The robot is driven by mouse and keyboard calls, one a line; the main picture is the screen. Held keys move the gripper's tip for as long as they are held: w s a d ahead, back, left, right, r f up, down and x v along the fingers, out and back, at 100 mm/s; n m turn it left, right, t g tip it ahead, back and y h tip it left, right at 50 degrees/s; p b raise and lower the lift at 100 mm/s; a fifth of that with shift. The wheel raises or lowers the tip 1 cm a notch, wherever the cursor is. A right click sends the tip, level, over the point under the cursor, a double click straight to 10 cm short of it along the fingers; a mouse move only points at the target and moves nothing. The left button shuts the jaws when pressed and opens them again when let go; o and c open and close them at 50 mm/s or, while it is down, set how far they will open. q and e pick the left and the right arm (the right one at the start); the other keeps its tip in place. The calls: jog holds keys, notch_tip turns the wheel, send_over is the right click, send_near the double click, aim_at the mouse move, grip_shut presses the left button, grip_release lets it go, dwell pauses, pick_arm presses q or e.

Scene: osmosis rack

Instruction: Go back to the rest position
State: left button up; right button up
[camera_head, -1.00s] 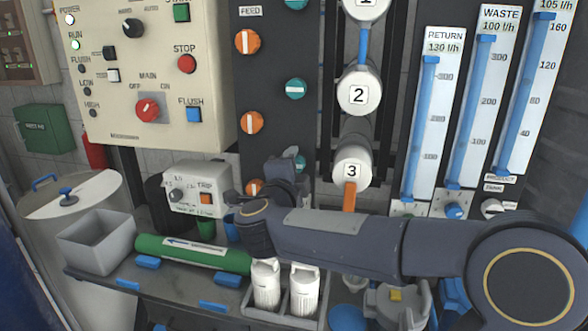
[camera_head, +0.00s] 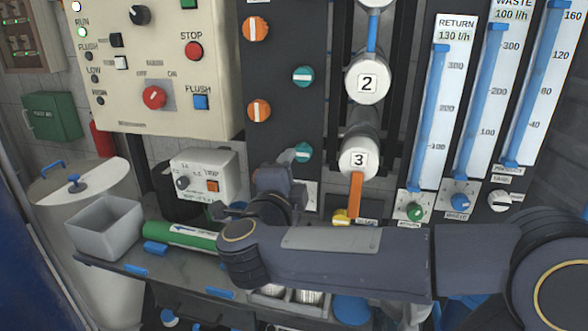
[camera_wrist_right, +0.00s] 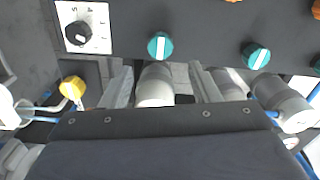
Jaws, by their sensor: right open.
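My right gripper (camera_head: 290,160) reaches in from the right on its dark arm, in front of the lower part of the dark valve panel (camera_head: 283,110). Its jaws are mostly hidden behind its own wrist in the head view. In the right wrist view my right gripper (camera_wrist_right: 163,78) shows two grey fingers spread apart, with no object held between them. A pale cylinder (camera_wrist_right: 155,88) shows behind the gap. Teal valve knobs (camera_wrist_right: 160,45) lie beyond the fingers. My left gripper is in neither view.
The vessel marked 3 (camera_head: 358,157) and its orange handle (camera_head: 355,194) are just above my forearm. A green cylinder (camera_head: 182,235) and a grey bin (camera_head: 106,228) are on the bench at left. My forearm covers most of the cartridge holder (camera_head: 290,295). Flow meters (camera_head: 437,120) stand at right.

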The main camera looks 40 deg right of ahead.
dwell(0.5)
jog(key=s+a+f+n+t+y, duration=0.1)
jog(key=a+f+n+t+y, duration=0.35)
jog(key=a+n+y, duration=0.95)
jog(key=s+d+f+n+g+y, duration=0.2)
jog(key=s+f+n+g+y, duration=0.2)
jog(key=s+f+n+g, duration=1)
jog(key=s+r+m+t+p, duration=0.3)
jog(key=r+p, duration=0.8)
jog(key=p, duration=0.4)
jog(key=shift+s+a+r+t, duration=0.25)
jog(key=shift+a+r+t, duration=0.05)
jog(key=shift+r+t, duration=0.1)
